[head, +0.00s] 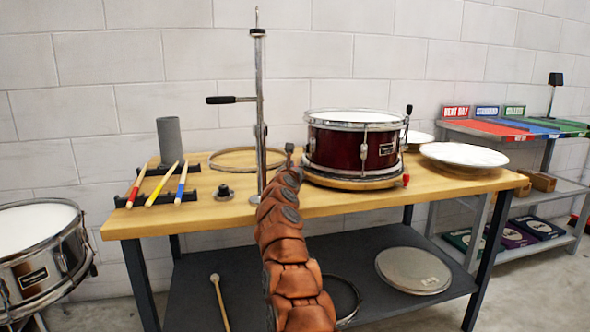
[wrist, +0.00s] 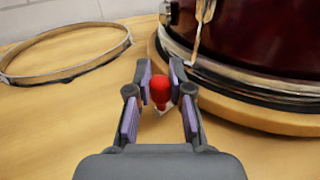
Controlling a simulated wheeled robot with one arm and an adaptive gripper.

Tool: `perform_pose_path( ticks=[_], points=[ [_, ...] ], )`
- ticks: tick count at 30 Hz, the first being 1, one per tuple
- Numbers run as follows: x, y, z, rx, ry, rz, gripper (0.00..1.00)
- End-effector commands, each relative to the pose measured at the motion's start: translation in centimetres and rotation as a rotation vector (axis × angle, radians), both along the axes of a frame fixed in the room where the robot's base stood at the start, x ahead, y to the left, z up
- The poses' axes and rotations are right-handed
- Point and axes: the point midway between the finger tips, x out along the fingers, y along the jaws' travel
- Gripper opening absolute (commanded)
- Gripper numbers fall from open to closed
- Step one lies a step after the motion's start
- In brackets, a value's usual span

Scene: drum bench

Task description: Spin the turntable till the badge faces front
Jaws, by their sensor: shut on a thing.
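A dark red snare drum (head: 348,144) with a white head sits on a round wooden turntable (head: 352,183) on the bench. Its black badge (head: 386,148) shows on the right part of the drum's near side, turned to the right of centre. One red knob (head: 405,180) stands at the turntable's right edge. My gripper (wrist: 160,88) is at the turntable's left edge, shut on another red knob (wrist: 160,92), which the arm hides in the head view. The drum's lower side and hoop (wrist: 250,80) are right of the fingers in the wrist view.
A tall metal stand (head: 259,100) with a black side handle rises left of the drum. A loose hoop (head: 247,158) lies behind it. Drumsticks (head: 160,185) rest on racks at left. Cymbals (head: 463,155) lie at right.

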Motion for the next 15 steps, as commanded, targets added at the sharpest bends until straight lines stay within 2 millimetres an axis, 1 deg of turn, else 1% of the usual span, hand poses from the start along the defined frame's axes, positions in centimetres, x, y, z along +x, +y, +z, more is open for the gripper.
perform_pose_path(
  ticks=[1,8,9,15],
  points=[
    [0.1,-0.3,-0.27,-0.001,0.004,-0.005,0.0],
    [0.1,-0.3,-0.26,-0.001,0.004,-0.005,0.0],
    [0.1,-0.3,-0.26,-0.001,0.004,-0.005,0.23],
    [0.06,-0.19,-0.15,0.0,0.002,-0.003,0.44]
  ],
)
